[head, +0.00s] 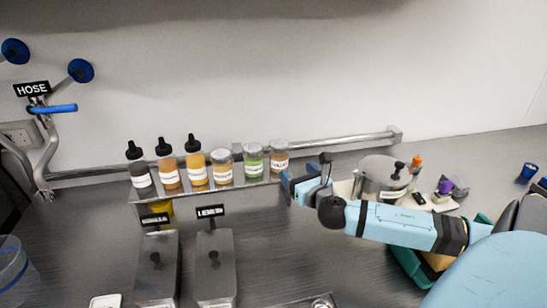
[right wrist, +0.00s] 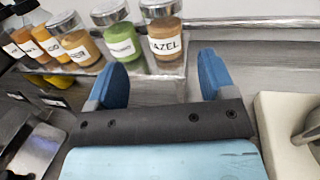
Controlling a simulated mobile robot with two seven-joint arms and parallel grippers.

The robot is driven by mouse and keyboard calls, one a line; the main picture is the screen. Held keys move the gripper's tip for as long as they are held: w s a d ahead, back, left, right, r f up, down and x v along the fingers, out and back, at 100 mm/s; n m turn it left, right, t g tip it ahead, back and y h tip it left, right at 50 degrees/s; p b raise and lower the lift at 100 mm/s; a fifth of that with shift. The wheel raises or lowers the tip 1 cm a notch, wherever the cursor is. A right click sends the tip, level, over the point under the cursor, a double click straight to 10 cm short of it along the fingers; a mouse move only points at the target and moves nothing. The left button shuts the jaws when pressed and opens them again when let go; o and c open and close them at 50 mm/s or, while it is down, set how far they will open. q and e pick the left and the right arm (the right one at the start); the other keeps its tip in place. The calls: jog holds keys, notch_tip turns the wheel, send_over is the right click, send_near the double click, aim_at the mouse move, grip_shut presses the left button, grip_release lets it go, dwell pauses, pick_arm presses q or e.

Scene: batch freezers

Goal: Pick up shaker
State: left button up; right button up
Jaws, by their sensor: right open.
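Three lidded shaker jars stand upright at the right end of a narrow metal shelf: a tan one (head: 222,168), a green one (head: 253,161) and a brown one (head: 279,158). In the right wrist view, the brown jar (right wrist: 162,40) has a label that reads "AZEL" in part, with the green jar (right wrist: 122,42) to its left. My right gripper (head: 309,183) is open and empty, to the right of the brown jar in the head view. In the wrist view its blue fingers (right wrist: 160,78) point toward the brown jar, apart from it. My left gripper is not in view.
Three black-capped squeeze bottles (head: 167,168) share the shelf (head: 225,188). A metal rail runs along the wall behind. Lidded metal bins (head: 215,260) stand in front. A round metal pot (head: 380,178) and small items stand to the right of my gripper.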

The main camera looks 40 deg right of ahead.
aim_at(283, 154)
jog(key=p+x, duration=0.1)
jog(key=x, duration=0.6)
jog(key=shift+w+d+r, duration=0.1)
jog(key=shift+w, duration=0.15)
jog(key=shift+p+x, duration=0.45)
jog(key=shift+x, duration=2.2)
jog(key=shift+s+d, duration=0.1)
jog(key=c, duration=0.7)
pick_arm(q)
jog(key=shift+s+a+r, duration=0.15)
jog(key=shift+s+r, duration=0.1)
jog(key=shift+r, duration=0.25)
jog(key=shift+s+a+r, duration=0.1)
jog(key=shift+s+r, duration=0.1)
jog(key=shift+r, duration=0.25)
pick_arm(e)
jog(key=shift+o, duration=0.2)
jog(key=shift+r, duration=0.1)
pick_arm(q)
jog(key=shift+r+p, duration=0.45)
jog(key=shift+p, duration=0.05)
pick_arm(e)
notch_tip(283, 154, up, 20)
